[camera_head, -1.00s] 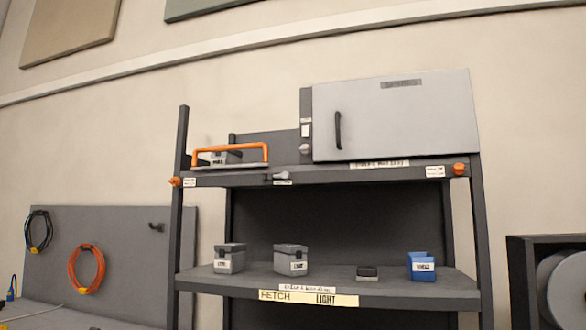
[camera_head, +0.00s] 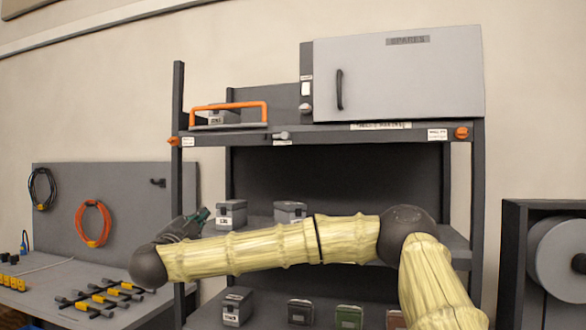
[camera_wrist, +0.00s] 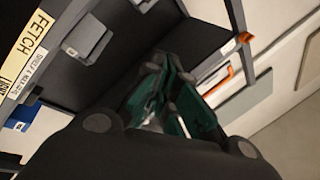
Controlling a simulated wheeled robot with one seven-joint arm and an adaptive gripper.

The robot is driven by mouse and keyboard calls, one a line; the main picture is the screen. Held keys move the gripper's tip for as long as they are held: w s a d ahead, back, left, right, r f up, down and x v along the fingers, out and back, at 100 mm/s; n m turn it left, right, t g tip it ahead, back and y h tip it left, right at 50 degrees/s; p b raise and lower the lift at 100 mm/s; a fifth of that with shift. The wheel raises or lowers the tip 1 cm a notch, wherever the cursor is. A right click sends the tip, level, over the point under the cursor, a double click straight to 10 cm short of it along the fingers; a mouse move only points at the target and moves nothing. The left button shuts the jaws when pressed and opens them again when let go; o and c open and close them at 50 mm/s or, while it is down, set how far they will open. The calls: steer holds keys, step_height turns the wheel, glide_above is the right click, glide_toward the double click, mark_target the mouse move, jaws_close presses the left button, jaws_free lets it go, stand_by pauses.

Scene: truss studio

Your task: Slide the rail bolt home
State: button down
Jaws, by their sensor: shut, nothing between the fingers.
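A small bolt with a pale grey knob (camera_head: 282,135) sits on the front edge of the upper shelf, left of its middle, above a small white label. In the head view, whether it is fully across is too small to tell. My gripper (camera_head: 203,215) is lower and to the left of the bolt, beside the left post and in front of the middle shelf's left end. Its dark green fingers also show in the wrist view (camera_wrist: 165,80), shut with nothing held. I cannot pick out the bolt in the wrist view.
An orange rail guard (camera_head: 229,104) stands in front of a grey box on the upper shelf. A closed grey cabinet (camera_head: 400,80) is at right. Grey bins (camera_head: 231,214) stand on the middle shelf near my gripper. A pegboard (camera_head: 130,200) is at left.

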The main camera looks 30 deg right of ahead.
steer(key=s+d+r+m+g+h, duration=0.1)
steer(key=s+d+r+m+g, duration=0.2)
steer(key=d+r, duration=0.3)
steer(key=s+d+r+m+g+h+p, duration=0.1)
steer(key=s+d+r+m+g, duration=0.2)
steer(key=r, duration=0.7)
steer(key=s+d+r+m+g+h, duration=0.2)
steer(key=s+d+r+m+g, duration=0.1)
steer(key=s+d+r, duration=0.3)
steer(key=d+r+m, duration=0.1)
steer(key=d+r, duration=0.1)
steer(key=d, duration=0.2)
steer(key=shift+s+p, duration=0.35)
steer(key=shift+s, duration=0.05)
steer(key=shift+w+d+p, duration=0.1)
steer(key=shift+d+p, duration=0.1)
steer(key=shift+p, duration=0.1)
